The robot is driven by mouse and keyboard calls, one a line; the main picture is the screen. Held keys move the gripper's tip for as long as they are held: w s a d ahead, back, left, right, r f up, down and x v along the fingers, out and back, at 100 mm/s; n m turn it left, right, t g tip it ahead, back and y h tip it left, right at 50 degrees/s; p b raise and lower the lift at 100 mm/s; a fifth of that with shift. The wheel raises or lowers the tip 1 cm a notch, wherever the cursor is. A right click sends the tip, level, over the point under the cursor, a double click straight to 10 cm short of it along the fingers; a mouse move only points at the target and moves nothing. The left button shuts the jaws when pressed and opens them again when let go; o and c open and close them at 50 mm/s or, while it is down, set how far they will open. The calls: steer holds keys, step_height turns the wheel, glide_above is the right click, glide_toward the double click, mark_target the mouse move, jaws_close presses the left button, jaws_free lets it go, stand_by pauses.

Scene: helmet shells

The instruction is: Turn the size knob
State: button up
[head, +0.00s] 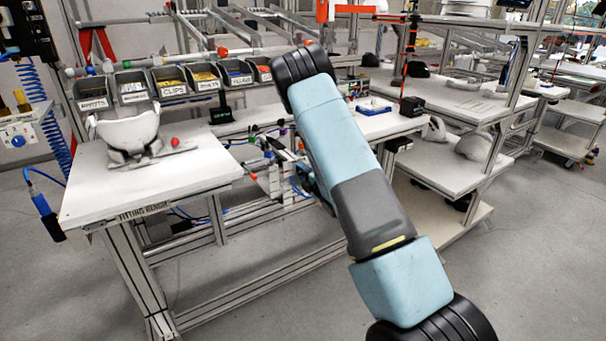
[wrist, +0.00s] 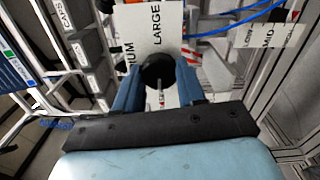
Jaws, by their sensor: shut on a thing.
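In the wrist view, the black round size knob (wrist: 157,67) stands in front of a white plate (wrist: 141,20) printed with LARGE and part of another word ending in IUM. My gripper (wrist: 158,78) has a blue finger on each side of the knob and is shut on it. A thin light pin or pointer shows below the knob, between the fingers. The rest of the plate is partly hidden by the fingers and the knob. In the head view my own arm crosses the middle, and I cannot make out the gripper or the knob there.
A white fitting bench (head: 90,190) at left in the head view bears a white helmet shell (head: 128,132) and a small red ball (head: 175,142). Labelled parts bins (head: 170,82) stand behind it. In the wrist view, blue hoses (wrist: 240,20) and metal frame posts lie close by.

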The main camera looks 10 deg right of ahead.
steer(key=shift+s+a+f, duration=0.15)
steer(key=shift+a+f, duration=0.05)
steer(key=shift+f, duration=0.1)
steer(key=o, duration=1.1)
steer(key=shift+d+r, duration=0.15)
steer(key=shift+r, duration=0.05)
steer(key=shift+c, duration=0.2)
steer(key=v, duration=1.3)
steer(key=shift+s, duration=0.25)
